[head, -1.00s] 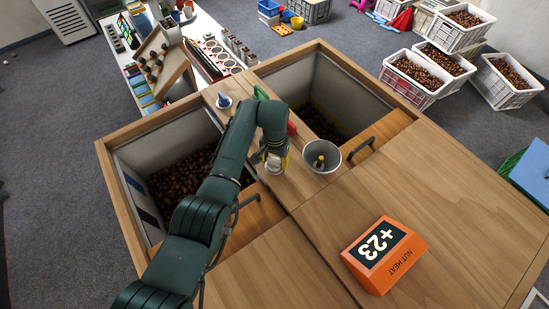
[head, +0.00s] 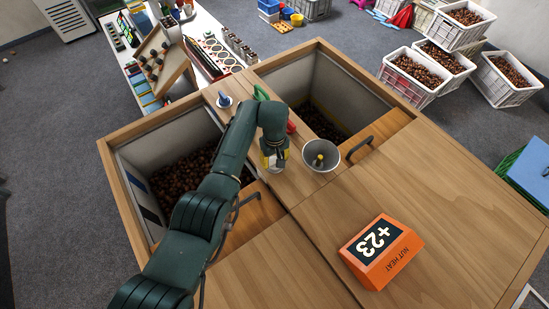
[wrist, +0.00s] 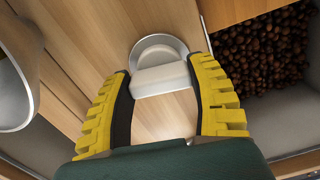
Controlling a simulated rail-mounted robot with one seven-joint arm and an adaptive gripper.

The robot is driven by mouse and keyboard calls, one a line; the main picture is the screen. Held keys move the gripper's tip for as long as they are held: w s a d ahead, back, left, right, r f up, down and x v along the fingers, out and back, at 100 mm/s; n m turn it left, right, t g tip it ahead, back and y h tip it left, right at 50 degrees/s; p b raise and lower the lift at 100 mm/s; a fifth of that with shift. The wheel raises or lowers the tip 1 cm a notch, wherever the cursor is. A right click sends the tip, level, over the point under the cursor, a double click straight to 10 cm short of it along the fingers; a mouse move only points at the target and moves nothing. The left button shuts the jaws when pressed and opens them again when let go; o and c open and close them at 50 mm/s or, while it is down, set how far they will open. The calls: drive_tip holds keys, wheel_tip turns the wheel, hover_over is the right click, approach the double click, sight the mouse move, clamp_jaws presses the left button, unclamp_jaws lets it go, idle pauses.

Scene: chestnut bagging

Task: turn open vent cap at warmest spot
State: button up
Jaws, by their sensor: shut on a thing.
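The vent cap (wrist: 158,50) is a round silver disc with a raised pale bar across it, set in the wooden strip between the two bins. My gripper (wrist: 160,78) has its yellow, black-padded fingers on both ends of that bar, shut on it. In the head view my gripper (head: 274,165) points down onto the strip and mostly hides the cap. An orange box (head: 383,252) marked NUT HEAT reads +23 on the right lid.
A metal cup (head: 321,156) with a yellow piece inside stands just right of my gripper. Open bins with chestnuts (head: 190,172) lie on both sides. A blue-tipped knob (head: 224,100) and green and red pieces sit farther along the strip.

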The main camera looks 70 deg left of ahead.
sight(275, 158)
drive_tip(key=shift+n, duration=0.6)
drive_tip(key=o, duration=1.2)
wheel_tip(275, 158, up, 12)
drive_tip(key=shift+r, duration=0.1)
